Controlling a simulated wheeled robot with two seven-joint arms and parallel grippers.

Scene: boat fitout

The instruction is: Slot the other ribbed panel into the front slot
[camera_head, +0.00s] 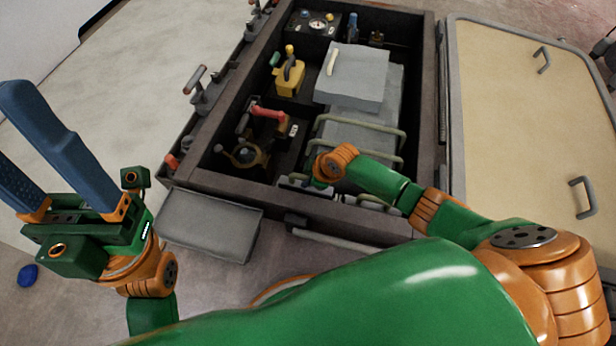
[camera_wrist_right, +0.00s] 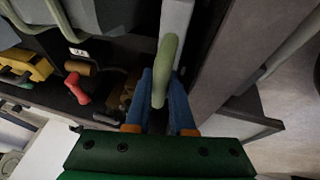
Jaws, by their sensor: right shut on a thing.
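My right gripper (camera_wrist_right: 160,88) is shut on a pale green bar handle (camera_wrist_right: 165,62), with a blue finger on each side of it. The handle sits on a grey panel (camera_wrist_right: 176,17) whose ribs I cannot make out. In the head view this gripper is mostly hidden behind its orange wrist (camera_head: 336,162), at the near end of the dark open box (camera_head: 312,206). Grey panels with pale green handles (camera_head: 360,132) stand in the box just beyond it. The front slot cannot be made out. My left gripper (camera_head: 10,122) is open and empty, left of the box.
A light grey block (camera_head: 352,78) with a cream handle lies at the box's middle. A yellow part (camera_head: 289,78) and a red lever (camera_head: 268,113) are on its left. A grey tray (camera_head: 210,222) is at the near left corner; a beige lid (camera_head: 520,110) lies right.

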